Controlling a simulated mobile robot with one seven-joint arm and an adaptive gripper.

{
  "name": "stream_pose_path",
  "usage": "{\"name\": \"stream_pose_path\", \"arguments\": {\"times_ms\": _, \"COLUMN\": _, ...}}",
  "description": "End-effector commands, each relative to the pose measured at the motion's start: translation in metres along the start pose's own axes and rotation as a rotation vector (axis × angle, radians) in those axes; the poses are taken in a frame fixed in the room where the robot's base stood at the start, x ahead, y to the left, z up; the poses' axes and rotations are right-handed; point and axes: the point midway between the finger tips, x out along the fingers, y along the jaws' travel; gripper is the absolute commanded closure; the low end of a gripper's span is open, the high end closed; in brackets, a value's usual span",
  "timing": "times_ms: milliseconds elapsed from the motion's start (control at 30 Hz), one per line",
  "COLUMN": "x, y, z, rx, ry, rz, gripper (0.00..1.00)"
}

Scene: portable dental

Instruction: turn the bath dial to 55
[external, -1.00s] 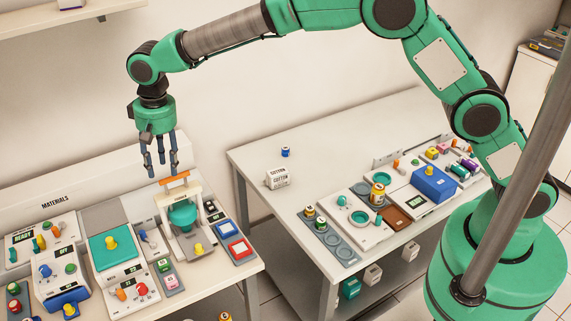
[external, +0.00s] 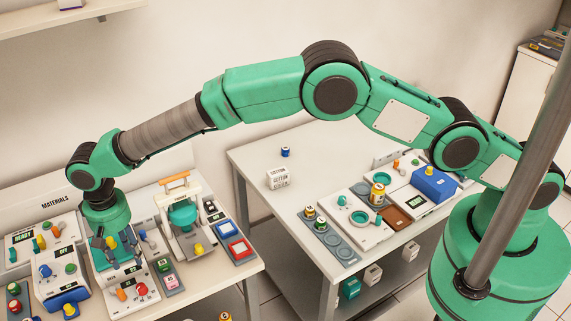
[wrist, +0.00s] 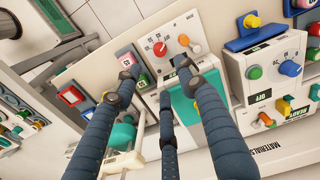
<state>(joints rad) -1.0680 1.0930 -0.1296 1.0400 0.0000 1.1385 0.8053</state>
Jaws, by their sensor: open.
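The bath is a white unit with a teal lid (wrist: 187,108) in the left workstation. Its front panel (wrist: 172,33) carries a red dial (wrist: 160,48) with marks around it and an orange knob (wrist: 184,40). In the external view the red dial (external: 141,289) and orange knob (external: 122,294) sit at the unit's front. The dial's numbers are too small to read. My gripper (external: 118,252) is open over the bath, hiding much of the lid. In the wrist view my gripper (wrist: 157,75) has its fingers spread, with the red dial beyond the fingertips and nothing held.
A white unit with a teal bowl and orange handle (external: 174,181) stands close on the right of the bath. A control box (external: 57,272) with blue and green knobs stands on its left. A grey strip (external: 168,276) with green and pink blocks lies beside the bath.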

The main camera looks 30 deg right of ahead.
Motion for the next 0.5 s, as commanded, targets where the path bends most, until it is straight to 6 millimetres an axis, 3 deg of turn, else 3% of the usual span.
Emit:
{"name": "stream_pose_path", "arguments": {"times_ms": 267, "x": 0.002, "y": 0.0, "z": 0.0, "rx": 0.0, "ry": 0.0, "rz": 0.0, "gripper": 0.59}}
{"name": "stream_pose_path", "arguments": {"times_ms": 500, "x": 0.016, "y": 0.001, "z": 0.0, "rx": 0.0, "ry": -0.001, "rz": 0.001, "gripper": 0.59}}
